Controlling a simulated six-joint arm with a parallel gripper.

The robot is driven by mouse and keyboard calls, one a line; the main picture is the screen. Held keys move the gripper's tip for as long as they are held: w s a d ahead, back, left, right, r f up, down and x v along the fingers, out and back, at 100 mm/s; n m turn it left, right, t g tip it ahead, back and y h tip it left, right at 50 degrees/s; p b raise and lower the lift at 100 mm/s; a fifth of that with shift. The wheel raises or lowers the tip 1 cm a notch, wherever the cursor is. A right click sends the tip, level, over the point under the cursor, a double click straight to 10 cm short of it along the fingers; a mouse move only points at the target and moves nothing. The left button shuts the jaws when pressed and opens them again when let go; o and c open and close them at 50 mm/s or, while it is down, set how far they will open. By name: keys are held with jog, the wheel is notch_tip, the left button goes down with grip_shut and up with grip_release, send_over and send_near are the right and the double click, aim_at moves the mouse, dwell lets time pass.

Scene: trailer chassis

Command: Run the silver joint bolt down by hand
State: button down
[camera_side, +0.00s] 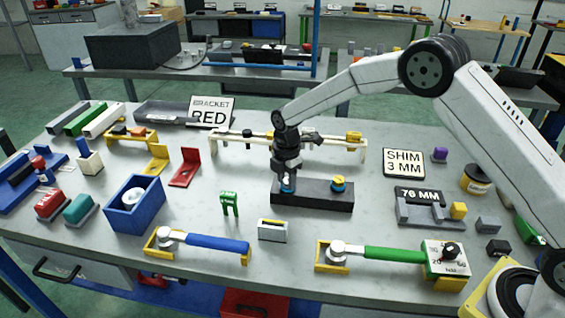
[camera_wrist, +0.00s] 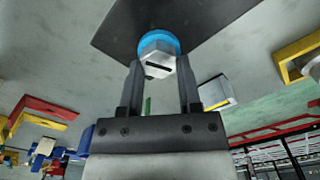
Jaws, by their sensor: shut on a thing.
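The silver joint bolt (camera_wrist: 156,62) has a hex head with a dark mark on it and a blue ring (camera_wrist: 160,39) around it, on the dark block side. My gripper (camera_side: 287,177) points down over the left end of the dark block (camera_side: 312,198). In the wrist view its two fingers (camera_wrist: 160,72) are shut on the bolt head, one at each side. The blue ring also shows under my gripper in the side view (camera_side: 288,187). The bolt's shank is hidden, so I cannot tell how deep it sits.
A yellow-and-blue fitting (camera_side: 338,184) stands on the block's right end. A white rail frame (camera_side: 235,150) stands close behind. Blue-handled (camera_side: 205,242) and green-handled (camera_side: 392,254) wrenches lie in front. A blue bin (camera_side: 135,204) is at left.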

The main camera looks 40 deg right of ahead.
jog(key=m, duration=0.4)
jog(key=shift+w+r+m, duration=0.15)
jog(key=shift+m, duration=0.15)
jog(key=m, duration=0.4)
jog(key=shift+w+m, duration=0.15)
jog(key=shift+m, duration=0.15)
jog(key=m, duration=0.4)
jog(key=shift+w+d+r+m, duration=0.1)
jog(key=shift+w+m, duration=0.05)
jog(key=shift+m, duration=0.15)
jog(key=m, duration=0.3)
jog(key=shift+d+m, duration=0.1)
jog(key=shift+m, duration=0.2)
jog(key=m, duration=0.3)
jog(key=shift+d+m, duration=0.1)
jog(key=shift+m, duration=0.2)
jog(key=m, duration=0.4)
jog(key=shift+d+m, duration=0.15)
jog(key=shift+m, duration=0.15)
jog(key=m, duration=0.4)
jog(key=shift+d+m, duration=0.1)
jog(key=shift+m, duration=0.2)
jog(key=shift+d+m, duration=0.1)
jog(key=shift+m, duration=2)
